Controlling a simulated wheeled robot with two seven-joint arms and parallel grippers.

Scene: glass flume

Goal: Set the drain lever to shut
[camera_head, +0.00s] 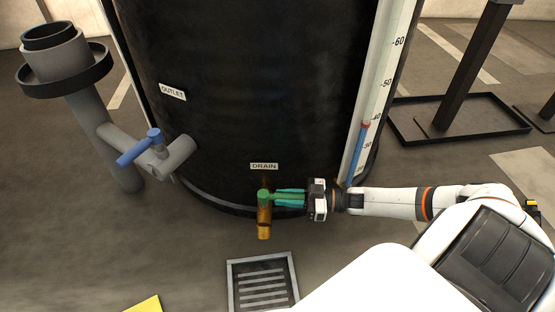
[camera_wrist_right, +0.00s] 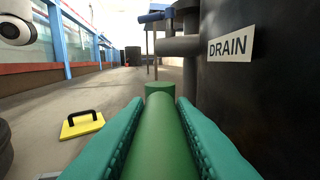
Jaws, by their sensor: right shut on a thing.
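The drain lever (camera_head: 265,195) is a green handle on top of a brass drain valve (camera_head: 264,224), low on the black tank under the DRAIN label (camera_head: 264,167). The lever points right, crosswise to the valve's spout, which points towards me. My right gripper (camera_head: 285,197) comes in from the right with teal fingers shut along the lever. In the right wrist view the green lever (camera_wrist_right: 161,130) lies between both fingers, its hub end beyond them. The fingers hide part of the handle. My left gripper is in neither view.
A blue outlet lever (camera_head: 140,147) sits on a grey pipe at the left, below the OUTLET label (camera_head: 172,92). A floor grate (camera_head: 232,285) lies in front of the valve. A gauge tube (camera_head: 380,85) runs up the tank's right side. A yellow object (camera_wrist_right: 82,127) stands on the floor.

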